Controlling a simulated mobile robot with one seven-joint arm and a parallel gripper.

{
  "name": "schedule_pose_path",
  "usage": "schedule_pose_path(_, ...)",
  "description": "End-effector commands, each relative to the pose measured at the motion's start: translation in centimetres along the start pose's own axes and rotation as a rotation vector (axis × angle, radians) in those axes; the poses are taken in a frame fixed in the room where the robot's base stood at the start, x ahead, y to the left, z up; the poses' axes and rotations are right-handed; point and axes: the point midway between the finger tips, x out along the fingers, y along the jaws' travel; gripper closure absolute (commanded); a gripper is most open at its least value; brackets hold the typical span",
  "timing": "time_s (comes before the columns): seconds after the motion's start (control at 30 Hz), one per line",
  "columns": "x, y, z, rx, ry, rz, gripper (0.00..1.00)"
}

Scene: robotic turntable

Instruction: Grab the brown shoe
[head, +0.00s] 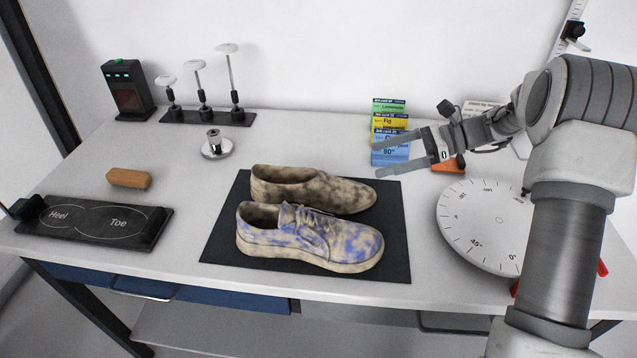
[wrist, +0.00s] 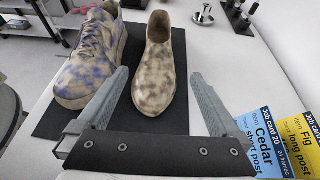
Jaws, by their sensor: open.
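A brown shoe (head: 312,189), mottled beige and dark brown without visible laces, lies on the dark mat (head: 223,243). A beige laced shoe with blue patches (head: 310,240) lies in front of it on the same mat. My gripper (head: 386,159) is open and empty, in the air to the right of the brown shoe. In the wrist view the brown shoe (wrist: 160,70) shows ahead of my gripper (wrist: 160,85), its toe toward me between the fingers. The blue-patched shoe (wrist: 92,60) is to its left. Neither finger appears to touch a shoe.
A white dial turntable (head: 485,225) is at the right. A Heel/Toe plate (head: 92,228), brown block (head: 129,178), metal knob (head: 216,146), post rack (head: 207,117) and black device (head: 128,90) are left. White table is clear between them.

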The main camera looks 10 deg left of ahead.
Motion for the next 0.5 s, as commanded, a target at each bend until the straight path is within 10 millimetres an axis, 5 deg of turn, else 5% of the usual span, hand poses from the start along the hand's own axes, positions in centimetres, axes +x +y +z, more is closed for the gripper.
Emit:
schedule_pose_path(0.17,1.7,-0.1,-0.1,0.003,-0.005,0.003,0.0)
schedule_pose_path(0.5,9.1,0.0,0.0,0.003,-0.004,0.004,0.0)
